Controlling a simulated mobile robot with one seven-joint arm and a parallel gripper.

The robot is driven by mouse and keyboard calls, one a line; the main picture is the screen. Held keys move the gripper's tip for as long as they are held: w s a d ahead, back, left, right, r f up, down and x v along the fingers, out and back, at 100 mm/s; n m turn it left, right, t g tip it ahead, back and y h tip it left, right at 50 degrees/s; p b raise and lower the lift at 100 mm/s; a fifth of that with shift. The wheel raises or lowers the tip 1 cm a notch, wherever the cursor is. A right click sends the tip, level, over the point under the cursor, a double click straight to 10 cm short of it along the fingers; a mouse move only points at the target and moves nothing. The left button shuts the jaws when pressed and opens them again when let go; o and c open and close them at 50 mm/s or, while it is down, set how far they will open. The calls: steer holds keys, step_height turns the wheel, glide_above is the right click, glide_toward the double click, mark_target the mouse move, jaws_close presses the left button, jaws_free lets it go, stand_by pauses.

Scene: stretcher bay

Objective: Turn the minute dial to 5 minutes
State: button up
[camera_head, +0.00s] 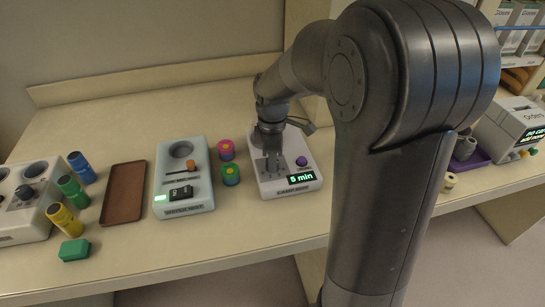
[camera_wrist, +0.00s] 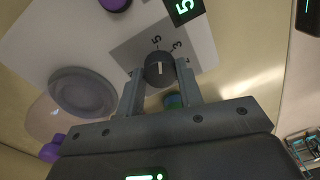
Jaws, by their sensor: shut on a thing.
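The minute dial (camera_wrist: 159,72) is a dark round knob with a white pointer line, on a grey panel with the numbers 5 and 3 near it. The pointer line lies roughly toward the 5. The dial sits on a white timer box (camera_head: 268,187), whose display (camera_head: 301,178) reads "5 min" in green. My gripper (camera_head: 272,163) reaches down over this box and hides the dial in the head view. In the wrist view its two fingers (camera_wrist: 160,82) are on either side of the dial, shut on it.
A purple button (camera_head: 301,161) is on the same box. To the left stand pink and green cylinders (camera_head: 228,162), a grey-white device (camera_head: 183,178), a brown tray (camera_head: 124,192) and coloured cylinders (camera_head: 72,190). The front strip of the table is mostly clear.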

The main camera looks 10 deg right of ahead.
steer(key=o, duration=1)
steer(key=r, duration=1)
steer(key=shift+w+r, duration=0.25)
steer(key=shift+r, duration=0.15)
steer(key=s+m+t, duration=0.2)
steer(key=s+m, duration=0.3)
steer(key=s, duration=0.1)
steer(key=s+d+r+m+t, duration=0.1)
steer(key=s+m+t, duration=0.1)
steer(key=s+m, duration=0.3)
steer(key=s+r+m+t, duration=0.1)
steer(key=s+m+t, duration=0.1)
steer(key=s+m, duration=0.3)
steer(key=shift+s+d+r, duration=0.1)
steer(key=shift+s, duration=0.95)
steer(key=shift+s+d+r, duration=0.1)
steer(key=shift+s, duration=0.9)
